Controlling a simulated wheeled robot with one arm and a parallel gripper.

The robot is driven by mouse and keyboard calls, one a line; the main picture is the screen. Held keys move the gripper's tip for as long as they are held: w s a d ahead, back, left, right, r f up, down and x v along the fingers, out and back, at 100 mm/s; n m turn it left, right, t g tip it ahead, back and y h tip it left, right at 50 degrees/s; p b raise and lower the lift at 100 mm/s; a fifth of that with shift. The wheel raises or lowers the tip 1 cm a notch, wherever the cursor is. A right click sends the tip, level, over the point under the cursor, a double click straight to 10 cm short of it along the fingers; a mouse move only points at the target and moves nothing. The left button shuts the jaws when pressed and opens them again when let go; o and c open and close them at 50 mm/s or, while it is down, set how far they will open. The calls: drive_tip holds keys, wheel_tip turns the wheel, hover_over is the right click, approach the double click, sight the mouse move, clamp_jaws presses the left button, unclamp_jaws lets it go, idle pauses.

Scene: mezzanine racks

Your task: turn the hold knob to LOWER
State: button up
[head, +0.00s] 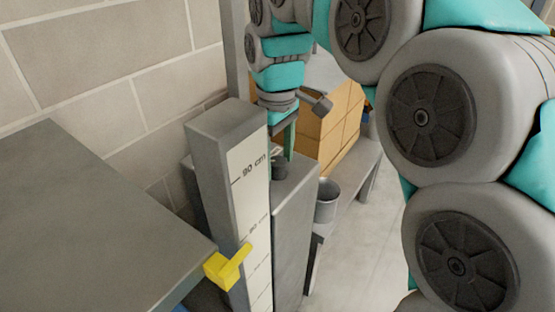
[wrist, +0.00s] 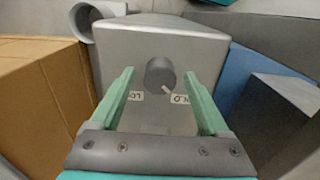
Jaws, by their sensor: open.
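The hold knob (wrist: 160,73) is a dark grey round knob on a grey metal box (wrist: 150,45). A light pointer mark on it points down and right, towards the right label (wrist: 181,99). The left label (wrist: 135,96) begins with "LO"; both labels are partly covered by the fingers. My gripper (wrist: 159,77) is open, with one teal finger on each side of the knob and a visible gap on both sides. In the head view my gripper (head: 284,148) points down just above the knob (head: 279,169) on the box top (head: 295,180).
A grey post with a centimetre scale (head: 252,180) and a yellow pointer (head: 228,268) stands beside the box. A grey platform (head: 90,220) is at the left. A metal bucket (head: 326,203) and brown cartons (head: 330,120) are beyond. Floor at the right is clear.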

drive_tip(key=shift+f, duration=0.35)
clamp_jaws()
idle(0.5)
